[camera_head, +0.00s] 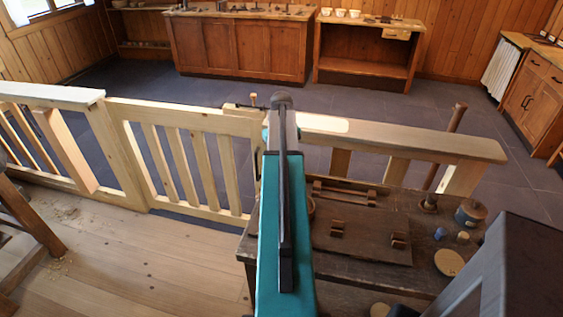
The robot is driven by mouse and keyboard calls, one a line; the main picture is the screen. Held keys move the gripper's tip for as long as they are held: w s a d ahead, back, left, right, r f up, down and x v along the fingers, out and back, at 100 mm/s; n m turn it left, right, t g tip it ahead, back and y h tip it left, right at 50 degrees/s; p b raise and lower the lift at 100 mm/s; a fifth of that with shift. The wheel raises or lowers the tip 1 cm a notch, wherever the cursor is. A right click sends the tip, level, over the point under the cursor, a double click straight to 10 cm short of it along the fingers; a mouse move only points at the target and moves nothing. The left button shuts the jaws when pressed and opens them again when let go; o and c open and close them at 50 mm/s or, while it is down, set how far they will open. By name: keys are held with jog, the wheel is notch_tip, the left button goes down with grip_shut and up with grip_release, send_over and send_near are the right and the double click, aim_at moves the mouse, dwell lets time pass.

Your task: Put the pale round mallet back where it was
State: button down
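I cannot make out the pale round mallet for certain. A pale round wooden piece (449,262) lies at the right of the dark workbench (350,242), but I cannot tell whether it is a mallet head or a flat disc. My teal arm reaches up the middle of the view, over the bench's left part. My gripper's fingers do not show, so what they hold is hidden.
A pale wooden railing with a gate (190,160) and a broad top rail (400,138) stands behind the bench. A lidded pot (470,212) and a small blue piece (440,233) stand on the bench's right. Open floor (130,250) lies left.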

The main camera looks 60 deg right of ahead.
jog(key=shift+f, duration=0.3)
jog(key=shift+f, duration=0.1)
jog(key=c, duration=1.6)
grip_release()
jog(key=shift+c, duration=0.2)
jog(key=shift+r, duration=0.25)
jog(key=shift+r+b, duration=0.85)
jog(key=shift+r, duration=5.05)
